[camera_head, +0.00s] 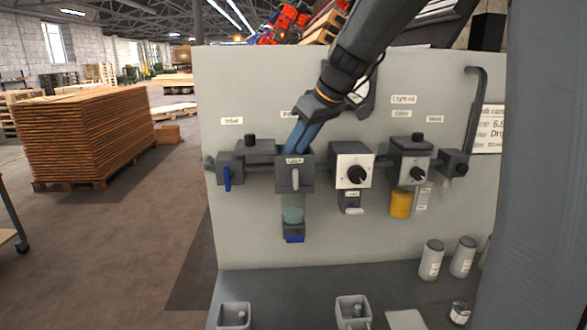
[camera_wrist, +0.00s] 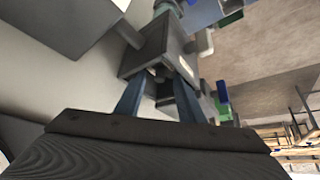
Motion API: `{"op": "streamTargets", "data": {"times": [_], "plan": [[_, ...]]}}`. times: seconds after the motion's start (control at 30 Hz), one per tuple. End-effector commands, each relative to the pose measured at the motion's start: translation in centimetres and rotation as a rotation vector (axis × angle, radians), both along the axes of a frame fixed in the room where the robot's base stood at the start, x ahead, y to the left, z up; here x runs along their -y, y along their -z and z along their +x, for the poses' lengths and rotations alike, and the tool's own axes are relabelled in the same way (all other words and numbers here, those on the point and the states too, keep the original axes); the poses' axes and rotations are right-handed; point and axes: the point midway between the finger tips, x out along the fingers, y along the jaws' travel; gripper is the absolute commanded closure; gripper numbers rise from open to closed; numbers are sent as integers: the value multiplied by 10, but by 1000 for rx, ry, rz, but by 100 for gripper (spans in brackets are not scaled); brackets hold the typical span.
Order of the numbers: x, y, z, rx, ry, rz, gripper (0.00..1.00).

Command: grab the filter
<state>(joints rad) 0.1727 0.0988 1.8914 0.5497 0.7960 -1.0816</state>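The likely filter is a dark grey block (camera_head: 294,178) with a pale lever, on the pipe run of the upright panel. A translucent greenish bowl (camera_head: 292,207) hangs below it, with a blue piece at the bottom. My gripper (camera_head: 299,138) comes down from the upper right, its blue fingers at the top edge of the block. In the wrist view the two fingers (camera_wrist: 160,82) stand apart, with the dark block (camera_wrist: 160,45) just beyond their tips. The tips are partly hidden, so I cannot tell whether they touch it.
A blue-handled valve (camera_head: 228,175) is to the left, a white-faced knob unit (camera_head: 352,170) to the right. Light canisters (camera_head: 432,260) and a grey open holder (camera_head: 352,311) stand on the bench below. Stacked boards (camera_head: 88,137) stand on the floor at left.

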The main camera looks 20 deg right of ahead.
Motion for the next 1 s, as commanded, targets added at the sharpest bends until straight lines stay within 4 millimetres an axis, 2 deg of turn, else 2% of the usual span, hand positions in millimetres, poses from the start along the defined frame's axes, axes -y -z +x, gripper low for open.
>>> {"op": "streamTargets", "data": {"times": [0.03, 0.2, 0.67, 0.87, 1.0], "plan": [[0, 0, 0, 0, 0, 0, 73], [0, 0, 0, 0, 0, 0, 100], [0, -4, -1, 2, 0, -1, 100], [-1, -22, -2, 1, 0, -1, 100], [-2, -45, -2, 2, -3, -1, 100]]}}
